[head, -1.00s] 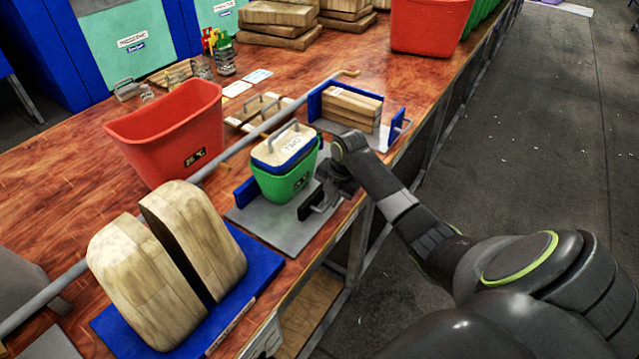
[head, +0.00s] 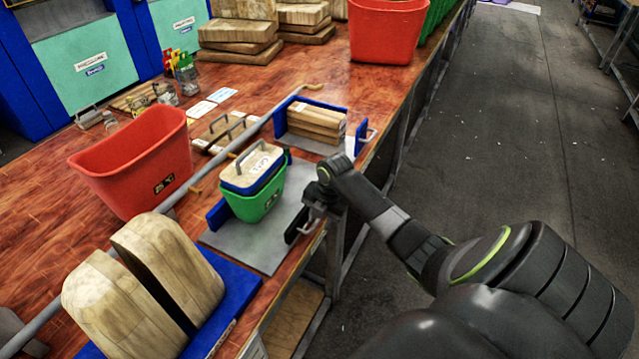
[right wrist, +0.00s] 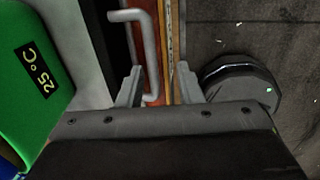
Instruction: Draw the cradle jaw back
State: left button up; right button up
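The cradle jaw is a black upright plate (head: 296,225) with a grey bar handle (head: 313,227). It stands on the grey base plate (head: 264,248) near the table's front edge, with a clear gap to the green bucket (head: 258,203). My right gripper (head: 316,208) is at the handle. In the right wrist view its two fingers (right wrist: 159,72) are apart, and the handle (right wrist: 149,50) runs between them, close to the left finger; contact is unclear. The green bucket (right wrist: 32,85) shows at left there. My left gripper is not in view.
Wooden forms (head: 165,262) are at front left, a rack of boards (head: 317,122) behind, a red bin (head: 135,165) at left. The floor at right is clear.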

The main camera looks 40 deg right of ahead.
jog(key=shift+w+a+r, duration=0.1)
jog(key=shift+w, duration=0.05)
jog(key=shift+r, duration=0.35)
jog(key=s+d+r+b, duration=0.1)
jog(key=s+r, duration=0.2)
jog(key=r, duration=1.3)
jog(key=shift+s+d, duration=0.15)
jog(key=shift+d, duration=0.05)
